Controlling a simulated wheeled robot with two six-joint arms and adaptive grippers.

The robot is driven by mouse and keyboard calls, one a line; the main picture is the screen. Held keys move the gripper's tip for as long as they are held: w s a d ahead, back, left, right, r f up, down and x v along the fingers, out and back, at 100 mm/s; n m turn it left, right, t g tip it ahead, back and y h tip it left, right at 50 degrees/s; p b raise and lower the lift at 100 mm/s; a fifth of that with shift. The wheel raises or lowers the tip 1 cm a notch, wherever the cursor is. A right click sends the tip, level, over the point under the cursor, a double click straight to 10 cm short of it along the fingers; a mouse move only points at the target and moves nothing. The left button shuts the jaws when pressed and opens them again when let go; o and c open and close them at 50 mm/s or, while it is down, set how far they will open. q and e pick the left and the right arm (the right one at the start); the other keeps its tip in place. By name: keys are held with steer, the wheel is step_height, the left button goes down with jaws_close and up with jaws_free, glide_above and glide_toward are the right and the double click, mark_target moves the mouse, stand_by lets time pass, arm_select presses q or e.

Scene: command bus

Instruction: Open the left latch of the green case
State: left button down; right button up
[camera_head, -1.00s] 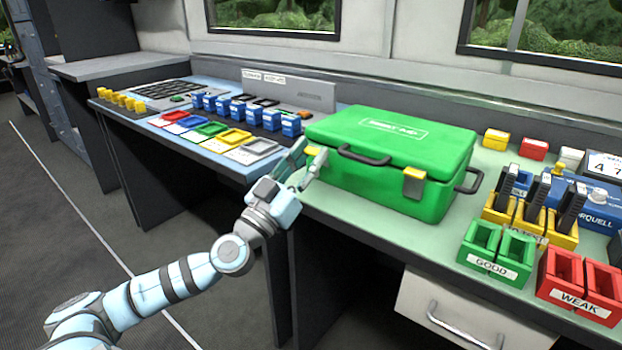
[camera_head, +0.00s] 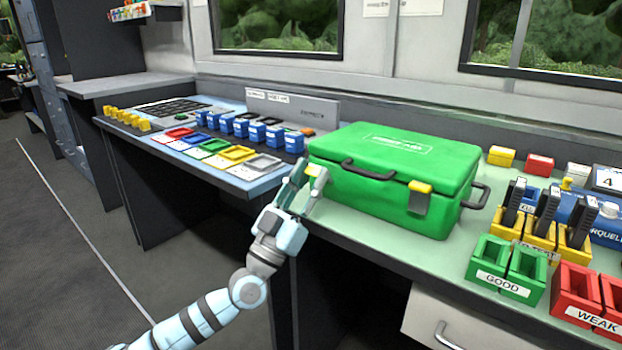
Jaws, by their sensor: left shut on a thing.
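The green case (camera_head: 390,148) stands closed on the pale green counter, with a dark handle (camera_head: 368,170) on its front. Its left latch (camera_head: 316,170), with a yellow top, is at the front left corner, partly hidden by my gripper. The right latch (camera_head: 420,197) is grey with a yellow top and lies against the case front. My left gripper (camera_head: 307,180) is at the left latch, its fingers on either side of it, and is shut on it. My right gripper is not in view.
Green bins (camera_head: 508,268) and red bins (camera_head: 592,300) stand at the right front of the counter (camera_head: 385,240). Radios in yellow holders (camera_head: 537,232) are behind them. Coloured trays (camera_head: 215,150) and blue boxes (camera_head: 256,132) fill the desk at left. A drawer (camera_head: 455,320) is below.

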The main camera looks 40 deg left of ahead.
arm_select(q)
steer(key=c, duration=1.2)
jaws_free()
steer(key=shift+c, duration=0.2)
steer(key=v, duration=1.2)
